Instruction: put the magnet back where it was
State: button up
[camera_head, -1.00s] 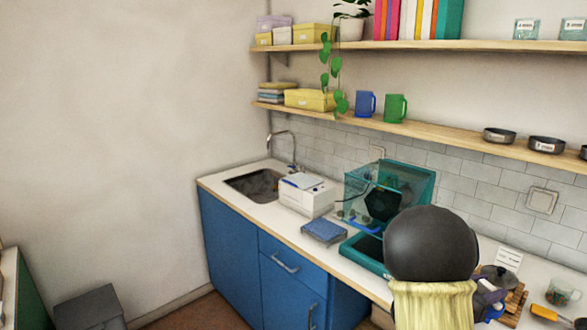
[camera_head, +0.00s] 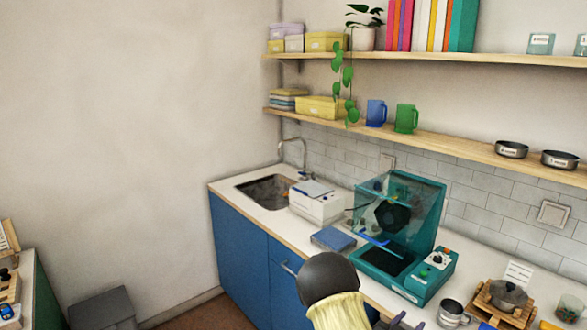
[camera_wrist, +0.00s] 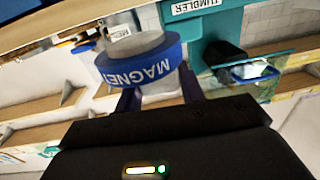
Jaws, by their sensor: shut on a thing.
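In the wrist view, the magnet (camera_wrist: 140,69) is a grey round body with a blue band lettered "MAGNET". My gripper (camera_wrist: 160,98) is shut on it, with a purple finger showing at each side below the band. The magnet is held up and tilted in the picture. In the head view, my arm hides much of the front counter, and only dark bits near the bottom edge may be my gripper; the magnet cannot be made out there. A teal machine (camera_head: 412,279) with a clear raised lid stands on the counter; a "TUMBLER" label (camera_wrist: 195,5) shows in the wrist view.
A white box-shaped device (camera_head: 316,207) and a blue flat pad (camera_head: 333,239) lie left of the machine, by the sink (camera_head: 268,191). A metal mug (camera_head: 452,313) and a pan on a wooden stand (camera_head: 497,310) are at right. Shelves (camera_head: 440,147) hang above.

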jog(key=s+a+f+n+t+y+p, duration=0.3)
jog(key=s+a+f+n+t+y, duration=0.2)
jog(key=a+f+n+y, duration=0.4)
jog(key=shift+s+a+f+y+p, duration=0.35)
jog(key=shift+s+a+f+y, duration=0.35)
jog(key=shift+a+f+y, duration=1.8)
jog(key=shift+a+f+h, duration=0.35)
jog(key=shift+f+h, duration=0.15)
jog(key=shift+f, duration=0.1)
jog(key=shift+w, duration=0.1)
